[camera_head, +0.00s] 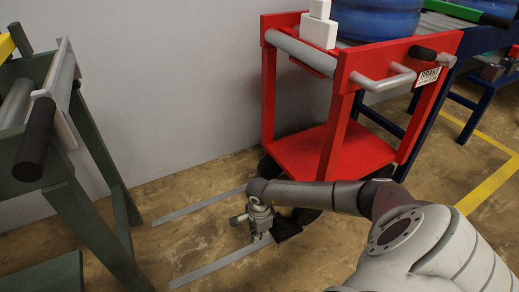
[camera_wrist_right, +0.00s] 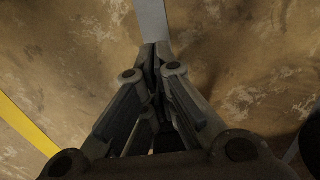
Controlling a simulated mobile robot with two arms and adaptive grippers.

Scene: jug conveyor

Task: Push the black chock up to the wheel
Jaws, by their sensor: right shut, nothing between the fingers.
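The black chock (camera_head: 287,228) lies on the floor by the front of the red cart (camera_head: 345,152). A dark wheel (camera_head: 308,215) of the cart is just behind it, partly hidden by my right arm; I cannot tell whether they touch. My right gripper (camera_head: 262,238) points down close to the left side of the chock, near the floor. Whether it touches the chock is unclear. In the right wrist view its fingers (camera_wrist_right: 156,47) are shut with nothing held, and the chock cannot be made out there. My left gripper is not in view.
Two grey floor strips run toward the cart, one (camera_head: 200,207) behind and one (camera_head: 215,266) near my gripper. A green frame with rollers (camera_head: 100,175) stands at left. The cart carries a blue jug (camera_head: 375,18) and white blocks (camera_head: 318,30). Open floor lies between.

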